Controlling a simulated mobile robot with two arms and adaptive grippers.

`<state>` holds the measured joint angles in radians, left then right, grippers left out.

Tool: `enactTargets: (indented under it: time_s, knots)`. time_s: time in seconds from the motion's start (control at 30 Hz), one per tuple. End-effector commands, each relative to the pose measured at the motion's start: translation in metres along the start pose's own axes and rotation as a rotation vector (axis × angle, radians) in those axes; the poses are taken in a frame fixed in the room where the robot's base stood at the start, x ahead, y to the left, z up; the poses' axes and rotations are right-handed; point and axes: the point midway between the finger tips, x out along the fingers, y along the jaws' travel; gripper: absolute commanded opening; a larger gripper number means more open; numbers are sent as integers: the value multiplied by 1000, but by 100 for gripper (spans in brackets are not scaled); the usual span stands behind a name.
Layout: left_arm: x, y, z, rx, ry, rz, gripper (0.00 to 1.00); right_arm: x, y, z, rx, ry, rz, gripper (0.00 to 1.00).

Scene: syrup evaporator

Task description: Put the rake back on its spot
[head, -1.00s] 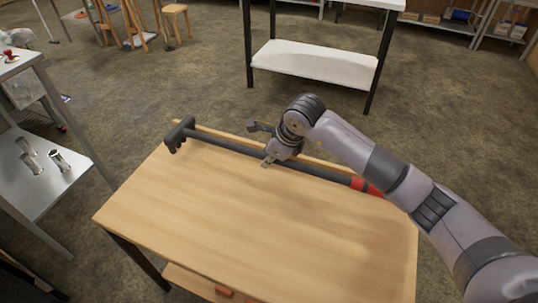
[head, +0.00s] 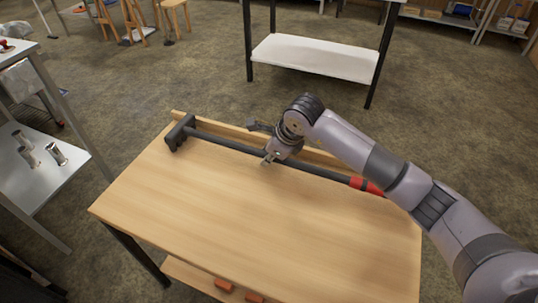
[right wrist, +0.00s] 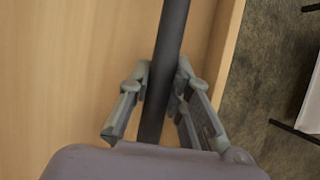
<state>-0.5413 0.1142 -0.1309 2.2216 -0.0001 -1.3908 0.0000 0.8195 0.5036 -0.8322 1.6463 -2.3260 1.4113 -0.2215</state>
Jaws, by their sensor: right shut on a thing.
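The rake lies along the far edge of the wooden table (head: 240,215). It has a dark handle (head: 320,172), a dark head (head: 180,132) at the left end and a red section (head: 366,185) toward the right. My right gripper (head: 270,158) is shut on the handle near its middle. In the right wrist view, the gripper's fingers (right wrist: 155,95) stand on both sides of the dark handle (right wrist: 172,40). The rake's right end is hidden behind my arm. Whether the rake touches the tabletop is hard to tell. My left gripper is not in view.
A raised wooden strip (head: 215,126) runs along the table's far edge. Orange blocks (head: 224,285) lie on the lower shelf. A metal shelf unit (head: 50,175) with several metal cylinders stands at left. A white-shelved table (head: 315,62) stands behind. The tabletop's near part is clear.

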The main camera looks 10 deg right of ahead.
Motion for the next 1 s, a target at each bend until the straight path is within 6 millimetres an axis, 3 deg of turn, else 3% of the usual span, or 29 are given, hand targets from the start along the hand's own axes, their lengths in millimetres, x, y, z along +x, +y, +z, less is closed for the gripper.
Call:
enactTargets:
  time_s: [0.2,0.23,0.53,0.77,1.0]
  knots:
    - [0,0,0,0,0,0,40,0,0,0,0,1,0,0]
    - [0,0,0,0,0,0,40,0,0,0,0,2,0,20]
    - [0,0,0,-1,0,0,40,0,0,-1,0,2,1,40]
    - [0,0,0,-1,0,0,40,0,0,-1,0,2,1,42]
    - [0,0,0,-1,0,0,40,1,1,-2,0,4,2,57]
